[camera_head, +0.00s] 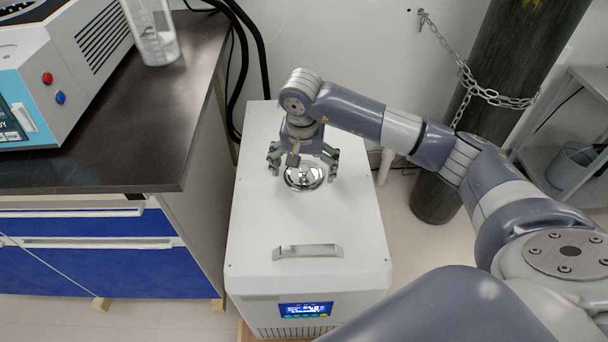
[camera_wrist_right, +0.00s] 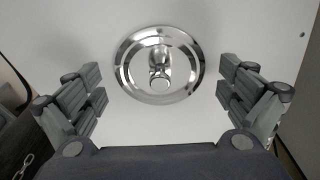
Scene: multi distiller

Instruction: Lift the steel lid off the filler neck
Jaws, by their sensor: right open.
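The steel lid (camera_head: 304,178) is a shiny round disc with a central knob. It sits on the top face of the white chiller unit (camera_head: 300,222), and the filler neck under it is hidden. In the right wrist view the lid (camera_wrist_right: 135,78) lies between the open fingers, a little beyond their tips. My right gripper (camera_head: 302,165) is above the lid, pointing down, with its fingers spread on either side. In the right wrist view my right gripper (camera_wrist_right: 160,98) is open and empty, with clear gaps to the lid on both sides. My left gripper is out of view.
A metal handle (camera_head: 308,251) lies across the unit's top near the front, above a lit display (camera_head: 305,310). A dark bench (camera_head: 110,130) with a beaker (camera_head: 155,40) stands at left. A chained cylinder (camera_head: 500,80) and grey shelf (camera_head: 585,90) stand at right.

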